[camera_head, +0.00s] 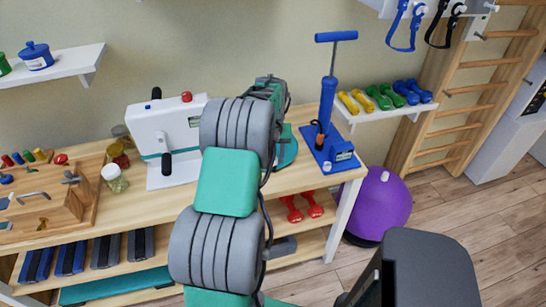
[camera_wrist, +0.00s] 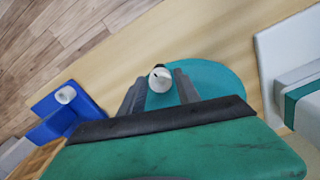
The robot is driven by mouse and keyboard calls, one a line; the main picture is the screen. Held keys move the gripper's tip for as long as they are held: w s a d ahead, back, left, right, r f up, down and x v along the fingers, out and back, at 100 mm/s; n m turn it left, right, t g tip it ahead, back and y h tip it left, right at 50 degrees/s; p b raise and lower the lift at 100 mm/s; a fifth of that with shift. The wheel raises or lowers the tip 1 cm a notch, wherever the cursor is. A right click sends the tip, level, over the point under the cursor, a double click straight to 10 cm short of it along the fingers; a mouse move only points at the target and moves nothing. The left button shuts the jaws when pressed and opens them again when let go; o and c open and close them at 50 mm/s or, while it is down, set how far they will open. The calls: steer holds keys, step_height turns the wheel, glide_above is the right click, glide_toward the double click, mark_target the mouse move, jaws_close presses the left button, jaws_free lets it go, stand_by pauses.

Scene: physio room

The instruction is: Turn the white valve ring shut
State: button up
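A small white round piece (camera_wrist: 160,79) with a dark spot in its middle shows in the wrist view, over a teal disc (camera_wrist: 215,82). It looks like the valve ring, but its shape is not clear. My gripper (camera_wrist: 160,84) has its two grey fingers apart, one on each side of the white piece. Small gaps seem to show beside it; contact is not clear. In the head view my gripper (camera_head: 271,95) is above the teal base (camera_head: 288,153) on the table, and my arm hides the white piece.
A white device (camera_head: 165,130) with a red knob stands left on the wooden table (camera_head: 235,185). A blue pump (camera_head: 327,108) stands close on the right. A purple ball (camera_head: 381,205) is on the floor. Jars and a peg board are farther left.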

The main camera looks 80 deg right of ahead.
step_height(320, 180, up, 8)
steer(key=shift+b, duration=0.45)
steer(key=shift+f, duration=0.1)
